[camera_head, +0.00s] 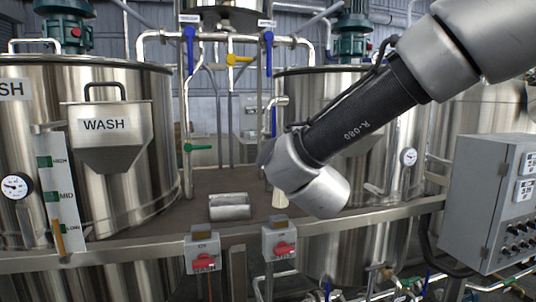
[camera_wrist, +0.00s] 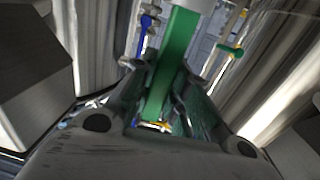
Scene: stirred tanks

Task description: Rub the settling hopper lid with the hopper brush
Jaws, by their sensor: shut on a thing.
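My gripper (camera_wrist: 157,88) is shut on a green bar in the wrist view, which looks like the handle of the hopper brush (camera_wrist: 178,45). The bar's upper end meets a pale piece at the top edge. In the head view my arm's wrist hides the gripper, and a small cream-coloured piece, perhaps part of the brush, shows just left of it. A steel hopper marked WASH (camera_head: 104,127) hangs on the left tank, with a dark handle on its top. Another hopper on the right tank is mostly hidden behind my arm. No SETTLING label is readable, and that hopper's lid is hidden.
A steel scoop-like piece (camera_head: 229,206) lies on the brown deck (camera_head: 205,183) between the tanks. Valve pipes (camera_head: 230,38) stand behind it. A steel rail with two red-switch boxes (camera_head: 202,253) runs in front. A grey control cabinet (camera_head: 490,205) stands at right.

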